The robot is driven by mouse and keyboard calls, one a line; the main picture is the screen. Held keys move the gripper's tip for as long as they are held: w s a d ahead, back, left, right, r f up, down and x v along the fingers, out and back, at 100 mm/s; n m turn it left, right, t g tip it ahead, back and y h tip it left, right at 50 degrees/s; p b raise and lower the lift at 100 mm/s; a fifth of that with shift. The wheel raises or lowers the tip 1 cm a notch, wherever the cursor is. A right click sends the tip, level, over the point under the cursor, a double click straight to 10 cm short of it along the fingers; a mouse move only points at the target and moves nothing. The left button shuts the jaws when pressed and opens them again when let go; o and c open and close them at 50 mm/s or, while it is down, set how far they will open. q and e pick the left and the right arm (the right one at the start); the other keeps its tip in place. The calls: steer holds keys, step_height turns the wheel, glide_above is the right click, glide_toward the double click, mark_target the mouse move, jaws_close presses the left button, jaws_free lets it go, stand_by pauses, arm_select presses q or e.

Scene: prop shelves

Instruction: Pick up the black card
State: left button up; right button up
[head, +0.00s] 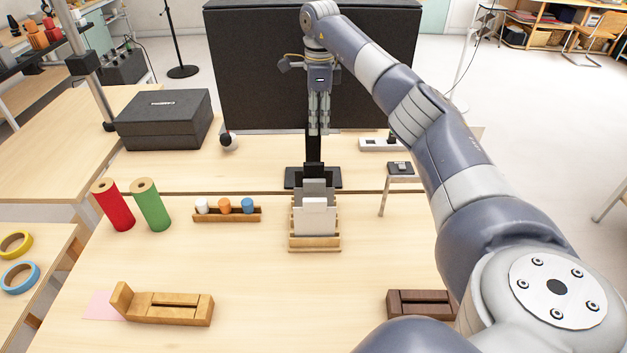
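A wooden card rack (314,243) stands near the middle of the table. It holds white and grey cards upright, with a white card (315,222) in front and a grey card (313,187) behind. My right gripper (319,132) points down above and behind the rack, in front of the big black screen. Its fingers look close together; the dark background hides whether anything is between them. My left gripper is not in view.
Behind the rack stands the screen's black foot (313,180). Left are a red cylinder (113,205), a green cylinder (151,205) and a small rack of capped pieces (228,214). Right is a small stand (403,179). Wooden blocks (180,308) (418,303) lie in front.

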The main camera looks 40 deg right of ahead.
steer(key=b, duration=0.4)
glide_toward(319, 163)
steer(key=shift+s+a+f+b, duration=0.15)
steer(key=shift+a+f+b, duration=0.2)
steer(key=shift+f+b, duration=0.35)
step_height(319, 163, down, 5)
steer(key=shift+r+p, duration=0.1)
steer(key=shift+p, duration=0.35)
steer(key=shift+d+f, duration=0.15)
steer(key=shift+f, duration=0.45)
steer(key=f, duration=0.1)
steer(key=f+p, duration=0.2)
steer(key=shift+d+f, duration=0.25)
steer(key=shift+f, duration=0.05)
steer(key=shift+w+f, duration=0.2)
steer(key=shift+f, duration=0.3)
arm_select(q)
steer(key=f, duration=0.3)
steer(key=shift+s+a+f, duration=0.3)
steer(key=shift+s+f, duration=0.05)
arm_select(e)
jaws_close()
